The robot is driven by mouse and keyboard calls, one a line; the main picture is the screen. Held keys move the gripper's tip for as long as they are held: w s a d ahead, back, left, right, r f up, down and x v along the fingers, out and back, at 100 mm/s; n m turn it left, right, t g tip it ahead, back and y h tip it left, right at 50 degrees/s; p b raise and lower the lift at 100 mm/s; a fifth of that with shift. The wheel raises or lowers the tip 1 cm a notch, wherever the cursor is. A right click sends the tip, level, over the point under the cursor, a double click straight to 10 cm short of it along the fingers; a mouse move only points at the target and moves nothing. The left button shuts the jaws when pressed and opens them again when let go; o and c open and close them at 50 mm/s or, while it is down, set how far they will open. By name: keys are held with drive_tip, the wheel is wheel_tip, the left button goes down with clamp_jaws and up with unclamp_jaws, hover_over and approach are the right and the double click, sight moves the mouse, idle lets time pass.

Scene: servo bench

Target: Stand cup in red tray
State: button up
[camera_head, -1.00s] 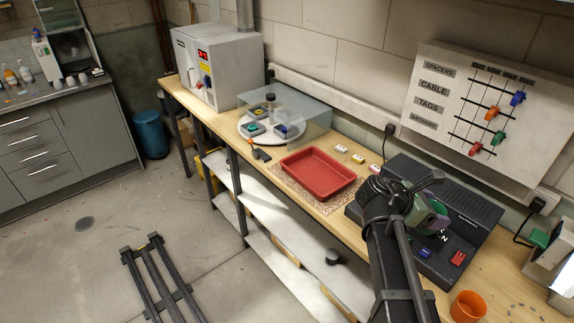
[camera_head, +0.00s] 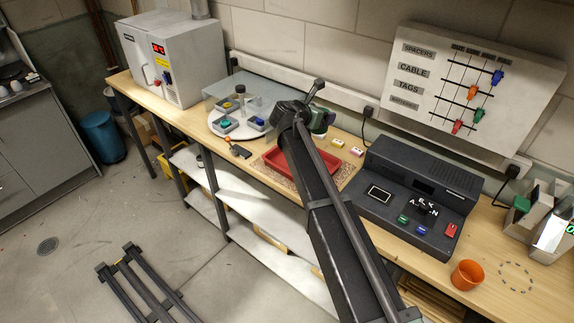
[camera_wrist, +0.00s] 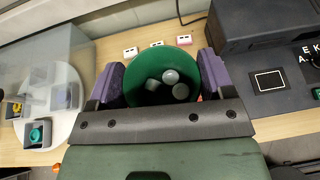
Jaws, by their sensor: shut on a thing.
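A dark green cup (camera_wrist: 156,64) with several grey round pieces inside shows in the wrist view. My gripper (camera_wrist: 160,78) is shut on it, with one purple jaw on each side. The red tray (camera_head: 277,157) lies on the bench in the head view, partly hidden behind my arm. My gripper also shows in the head view at the end of my arm, above the tray's back right part. The cup's base and its height over the tray cannot be seen.
A dark console (camera_head: 415,190) stands right of the tray. Small white blocks (camera_head: 337,142) lie behind the tray. A round white turntable (camera_head: 228,130) with a clear guard (camera_head: 262,92) stands to the left. An orange cup (camera_head: 467,274) stands at the bench's front right.

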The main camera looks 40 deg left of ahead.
drive_tip(key=shift+a+y, duration=0.3)
drive_tip(key=shift+a, duration=0.05)
drive_tip(key=shift+d+f, duration=0.15)
drive_tip(key=shift+f, duration=0.05)
wheel_tip(320, 180, down, 20)
drive_tip(key=b, duration=2)
drive_tip(key=shift+f+b, duration=0.1)
drive_tip(key=shift+b, duration=0.2)
drive_tip(key=shift+r+p, duration=0.3)
drive_tip(key=shift+r, duration=0.05)
drive_tip(key=shift+f, duration=0.25)
drive_tip(key=o, duration=0.9)
drive_tip(key=shift+o, duration=0.2)
drive_tip(key=shift+r, duration=0.15)
